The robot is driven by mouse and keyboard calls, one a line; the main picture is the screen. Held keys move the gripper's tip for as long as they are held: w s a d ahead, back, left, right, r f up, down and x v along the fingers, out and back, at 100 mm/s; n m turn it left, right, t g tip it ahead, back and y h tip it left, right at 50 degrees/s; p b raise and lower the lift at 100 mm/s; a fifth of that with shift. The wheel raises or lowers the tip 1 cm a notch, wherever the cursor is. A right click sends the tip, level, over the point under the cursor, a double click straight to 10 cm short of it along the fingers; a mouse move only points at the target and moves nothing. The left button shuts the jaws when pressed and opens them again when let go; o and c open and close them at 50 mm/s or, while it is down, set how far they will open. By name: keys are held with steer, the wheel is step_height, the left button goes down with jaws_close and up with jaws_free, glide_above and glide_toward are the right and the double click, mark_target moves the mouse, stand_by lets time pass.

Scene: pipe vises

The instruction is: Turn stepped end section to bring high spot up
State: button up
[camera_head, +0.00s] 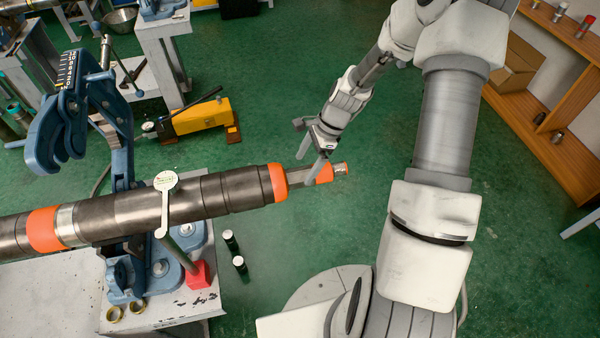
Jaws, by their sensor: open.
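A long dark steel pipe (130,212) lies across the blue pipe vise (120,150), with orange bands along it. Its stepped end section (325,174) sticks out at the right, narrower, with grey and orange faces and a small threaded tip. My gripper (308,167) comes down from above at this end section, its fingers open. One finger crosses in front of the section; whether either touches it I cannot tell. A pale round-headed gauge (166,182) stands against the pipe at the vise, its markings too small to read. The vise's upper jaw (58,125) is swung open.
A red block (198,274) and brass rings (115,314) sit on the vise bench (55,295). Two small dark cylinders (230,240) with pale tops stand below the pipe. A yellow pump (200,118) lies behind it. Wooden shelves (545,115) stand at right. Green floor is clear beyond the pipe end.

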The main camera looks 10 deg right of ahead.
mark_target(302, 170)
steer(key=shift+x, duration=2.2)
steer(key=c, duration=1.4)
